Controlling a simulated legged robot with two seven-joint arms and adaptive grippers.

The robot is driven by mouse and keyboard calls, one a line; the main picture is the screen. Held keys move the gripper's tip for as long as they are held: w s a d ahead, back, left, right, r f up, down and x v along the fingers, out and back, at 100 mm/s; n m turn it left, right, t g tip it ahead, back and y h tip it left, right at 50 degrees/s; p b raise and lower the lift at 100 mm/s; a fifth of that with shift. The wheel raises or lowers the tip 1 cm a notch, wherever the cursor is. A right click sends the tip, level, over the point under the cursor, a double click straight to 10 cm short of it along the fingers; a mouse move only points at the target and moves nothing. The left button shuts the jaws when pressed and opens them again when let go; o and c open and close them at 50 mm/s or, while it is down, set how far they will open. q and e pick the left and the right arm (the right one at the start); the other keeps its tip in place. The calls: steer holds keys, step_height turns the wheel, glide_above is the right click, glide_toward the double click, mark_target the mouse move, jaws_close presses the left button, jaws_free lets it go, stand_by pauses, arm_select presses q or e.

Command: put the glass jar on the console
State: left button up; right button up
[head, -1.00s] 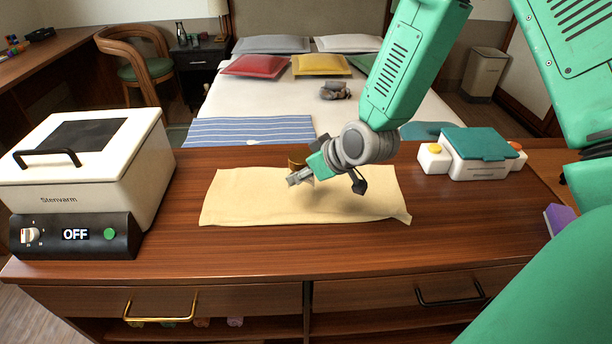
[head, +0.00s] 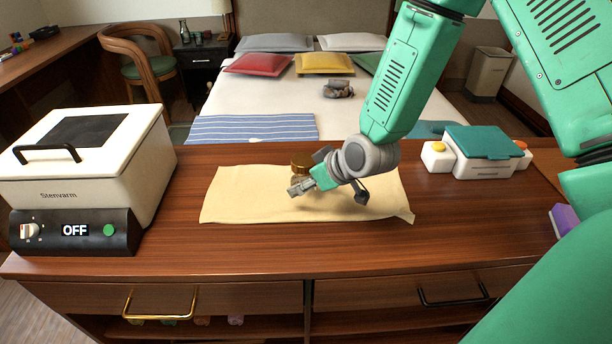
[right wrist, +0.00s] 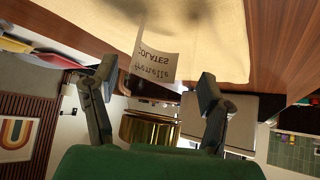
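The glass jar, with a gold lid (head: 303,160), stands upright on the beige cloth (head: 235,195) on the wooden console (head: 200,243). My right gripper (head: 301,186) is low over the cloth, in front of the jar, and hides much of its body. In the right wrist view the picture is upside down: the gold lid (right wrist: 148,129) and the printed label (right wrist: 158,52) show between the two spread fingers of the right gripper (right wrist: 157,82). The clear glass is hard to make out, and I see no finger closed on it. My left gripper is out of view.
A white warmer (head: 85,165) reading OFF stands on the console's left. A white box with a teal lid (head: 482,143) stands at the back right. A purple block (head: 563,219) is at the right edge. The front of the console is bare. A bed (head: 270,100) lies behind.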

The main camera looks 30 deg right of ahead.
steer(key=shift+w+d, duration=0.15)
steer(key=shift+d, duration=0.05)
steer(key=shift+r, duration=0.45)
steer(key=p+v, duration=0.2)
steer(key=v, duration=1)
steer(key=shift+r, duration=0.3)
steer(key=shift+a, duration=0.1)
